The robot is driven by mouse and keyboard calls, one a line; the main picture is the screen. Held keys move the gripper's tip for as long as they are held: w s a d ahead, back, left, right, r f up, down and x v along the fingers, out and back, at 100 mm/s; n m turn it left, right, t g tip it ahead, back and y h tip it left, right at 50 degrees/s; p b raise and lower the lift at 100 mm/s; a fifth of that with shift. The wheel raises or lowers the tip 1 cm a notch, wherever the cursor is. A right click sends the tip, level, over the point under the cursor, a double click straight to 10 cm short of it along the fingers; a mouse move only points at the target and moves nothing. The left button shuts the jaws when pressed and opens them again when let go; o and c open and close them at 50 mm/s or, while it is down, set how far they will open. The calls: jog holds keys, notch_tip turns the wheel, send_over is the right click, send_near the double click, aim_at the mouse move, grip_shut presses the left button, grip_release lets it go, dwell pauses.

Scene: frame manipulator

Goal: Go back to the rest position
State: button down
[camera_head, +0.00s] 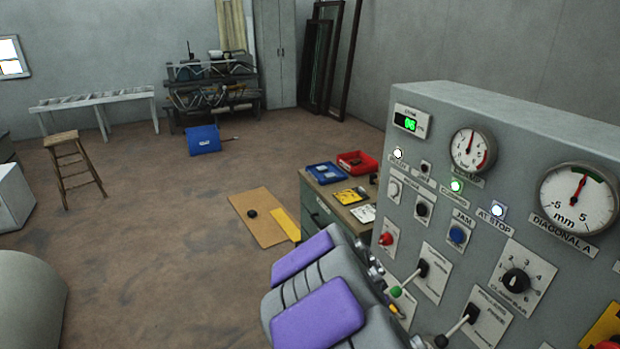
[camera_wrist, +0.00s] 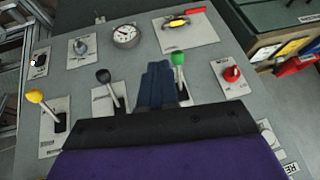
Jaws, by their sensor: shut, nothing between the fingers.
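My gripper (camera_wrist: 157,68) shows in the wrist view as dark fingers pressed together, with nothing between them. It is in front of the grey control panel (camera_wrist: 147,53), between the black-knobbed lever (camera_wrist: 104,77) and the green-knobbed lever (camera_wrist: 179,61) in the picture. I cannot tell whether it touches the panel. In the head view my purple and grey arm parts show at the bottom middle, and the fingers cannot be made out. The same grey control panel (camera_head: 450,108) fills the right side there.
The panel carries a yellow-knobbed lever (camera_wrist: 36,97), a red button (camera_wrist: 232,74), a small gauge (camera_wrist: 126,36) and a selector dial (camera_head: 515,281). A bench (camera_head: 325,205) with blue and red trays stands beyond.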

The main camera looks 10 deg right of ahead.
jog(key=s+a+r+n+g+y, duration=0.1)
jog(key=s+a+r+n+g, duration=0.1)
jog(key=s, duration=0.9)
jog(key=s+a+r+n+g+y, duration=0.2)
jog(key=s+r+n, duration=0.3)
jog(key=s, duration=0.7)
jog(key=s+a+r+n+g+y, duration=0.1)
jog(key=s+n, duration=0.5)
jog(key=s, duration=0.6)
notch_tip(320, 180, up, 2)
jog(key=a+g, duration=0.1)
jog(key=a, duration=0.2)
jog(key=shift+s+r+y, duration=0.15)
jog(key=shift+r+y, duration=0.05)
jog(key=shift+y, duration=0.1)
